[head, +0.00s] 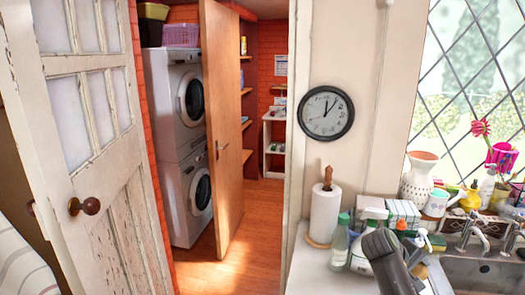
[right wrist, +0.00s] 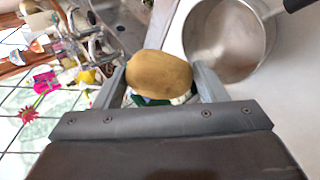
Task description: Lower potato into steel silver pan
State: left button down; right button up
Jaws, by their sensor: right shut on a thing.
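In the right wrist view, my right gripper (right wrist: 160,78) is shut on a brown, oval potato (right wrist: 158,72), one finger on each side of it. The steel silver pan (right wrist: 226,38) is at the upper right of that view, round and shiny, with a dark handle (right wrist: 298,5). No contents show in its visible part, and its top is cut off by the frame. The potato appears beside the pan, not over it; its height cannot be told. In the head view, part of my right arm shows at the lower right; the potato and pan do not show. My left gripper is not in view.
A sink (head: 482,275) with taps (head: 470,235) lies at the right of the head view. Spray bottles (head: 372,228), a paper towel roll (head: 324,212) and a white vase (head: 420,176) crowd the counter. Pale counter (right wrist: 290,90) beside the pan looks clear.

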jog(key=shift+f, duration=0.15)
dwell(0.3)
notch_tip(320, 180, down, 9)
jog(key=b, duration=0.3)
jog(key=shift+b, duration=0.4)
dwell(0.8)
jog(key=shift+f+b, duration=0.4)
jog(key=shift+f, duration=0.4)
dwell(0.9)
jog(key=o, duration=1.1)
jog(key=shift+s, duration=0.1)
